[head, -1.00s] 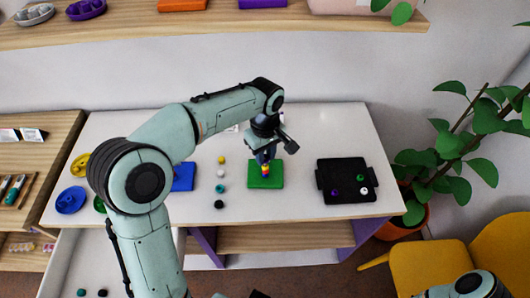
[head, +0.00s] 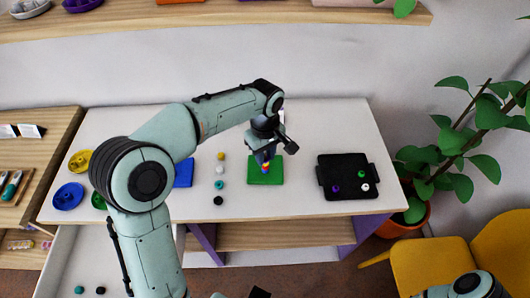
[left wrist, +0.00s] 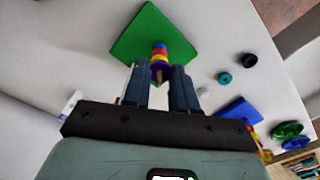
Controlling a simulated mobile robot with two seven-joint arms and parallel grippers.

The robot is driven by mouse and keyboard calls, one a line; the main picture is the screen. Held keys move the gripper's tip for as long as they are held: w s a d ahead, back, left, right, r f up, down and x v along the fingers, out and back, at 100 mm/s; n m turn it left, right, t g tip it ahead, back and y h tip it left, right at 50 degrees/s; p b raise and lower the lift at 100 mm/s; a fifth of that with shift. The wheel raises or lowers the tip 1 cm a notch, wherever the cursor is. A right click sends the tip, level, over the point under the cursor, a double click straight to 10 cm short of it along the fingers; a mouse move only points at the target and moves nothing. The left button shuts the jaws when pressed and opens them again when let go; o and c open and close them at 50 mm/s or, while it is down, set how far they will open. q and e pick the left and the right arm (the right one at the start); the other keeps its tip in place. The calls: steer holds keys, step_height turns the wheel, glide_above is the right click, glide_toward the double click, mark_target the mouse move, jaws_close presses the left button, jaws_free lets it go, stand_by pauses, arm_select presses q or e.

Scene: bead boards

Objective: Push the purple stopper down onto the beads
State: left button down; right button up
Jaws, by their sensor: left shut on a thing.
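My left gripper (head: 265,160) is above the green board (head: 251,179), with its fingers pointing down. In the left wrist view the gripper (left wrist: 159,74) is shut on the purple stopper (left wrist: 159,65). The stopper sits at the near end of a short stack of red, yellow and blue beads (left wrist: 160,51) on the green board (left wrist: 140,38). The fingers largely hide the stack in the head view. I cannot tell whether the stopper touches the top bead.
A black tray (head: 343,164) with a few small beads lies right of the board. Loose beads (head: 219,184) form a row to the left, beside a blue board (head: 184,173). Yellow (head: 80,161) and blue dishes (head: 68,197) stand farther left.

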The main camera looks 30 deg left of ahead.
arm_select(q)
steer(key=c, duration=0.8)
jaws_free()
step_height(320, 180, up, 14)
steer(key=shift+f+p, duration=0.25)
steer(key=shift+p, duration=1)
arm_select(e)
steer(key=w+r, duration=0.1)
steer(key=r, duration=0.2)
steer(key=shift+w, duration=0.35)
